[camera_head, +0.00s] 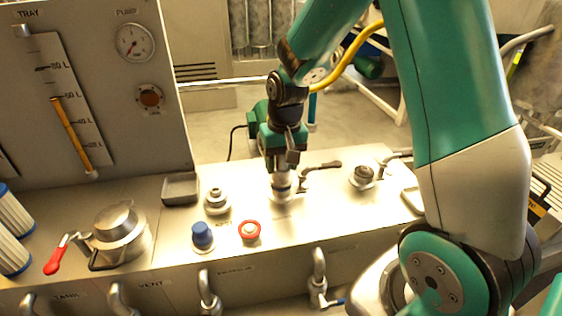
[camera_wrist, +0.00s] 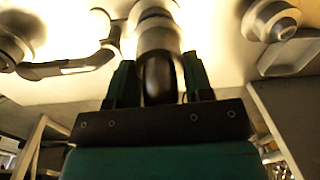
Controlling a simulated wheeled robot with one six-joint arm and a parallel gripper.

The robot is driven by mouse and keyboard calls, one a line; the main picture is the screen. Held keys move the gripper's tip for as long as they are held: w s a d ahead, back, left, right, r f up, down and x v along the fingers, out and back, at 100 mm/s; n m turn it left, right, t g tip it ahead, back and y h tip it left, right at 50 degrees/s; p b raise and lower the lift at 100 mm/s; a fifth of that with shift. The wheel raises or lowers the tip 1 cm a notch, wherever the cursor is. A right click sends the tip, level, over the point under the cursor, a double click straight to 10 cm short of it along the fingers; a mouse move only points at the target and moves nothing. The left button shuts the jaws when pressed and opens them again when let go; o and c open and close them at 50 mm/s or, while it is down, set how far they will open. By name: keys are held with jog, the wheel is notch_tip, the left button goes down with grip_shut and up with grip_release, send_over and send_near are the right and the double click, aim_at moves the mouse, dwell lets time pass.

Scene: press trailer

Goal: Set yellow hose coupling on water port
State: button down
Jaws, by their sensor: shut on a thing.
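My gripper (camera_head: 283,162) points down over the pale deck and is shut on a silver, dark-bodied cylindrical fitting (camera_head: 281,186). In the wrist view the fitting (camera_wrist: 157,42) stands between the green fingers, with a blue band at its far end. I see no yellow on it, so I cannot tell if it is the yellow coupling. Its lower end is at the deck, but I cannot tell if it is seated on a port. A yellow hose (camera_head: 352,47) curves beside my arm; its lower end is hidden. No readable label marks the water port.
A lever handle (camera_head: 322,166) lies close right of the held fitting. Silver fittings stand at left (camera_head: 217,201) and right (camera_head: 363,177). A blue cap (camera_head: 202,236), a red-ringed fitting (camera_head: 250,231) and a dark square dish (camera_head: 181,188) are on the deck. A gauge panel (camera_head: 100,85) rises behind left.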

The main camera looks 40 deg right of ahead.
jog(key=shift+f+b, duration=0.35)
jog(key=shift+f, duration=0.15)
jog(key=c, duration=0.8)
grip_release()
jog(key=r+p, duration=0.6)
jog(key=r, duration=0.1)
jog(key=r+p, duration=0.3)
jog(key=r, duration=0.1)
jog(key=shift+s+d+p, duration=0.15)
jog(key=shift+d+p, duration=0.2)
jog(key=shift+d, duration=0.05)
jog(key=shift+a, duration=0.1)
jog(key=s+a+r+n+y+b, duration=0.1)
jog(key=s+a+r+n+b, duration=0.2)
jog(key=s+a, duration=0.6)
jog(key=s+a+r+n+y+b, duration=0.2)
jog(key=s+a+n, duration=0.5)
jog(key=s, duration=0.4)
jog(key=shift+s+a+r+b, duration=0.35)
jog(key=shift+a+r+b, duration=0.35)
jog(key=shift+a, duration=0.15)
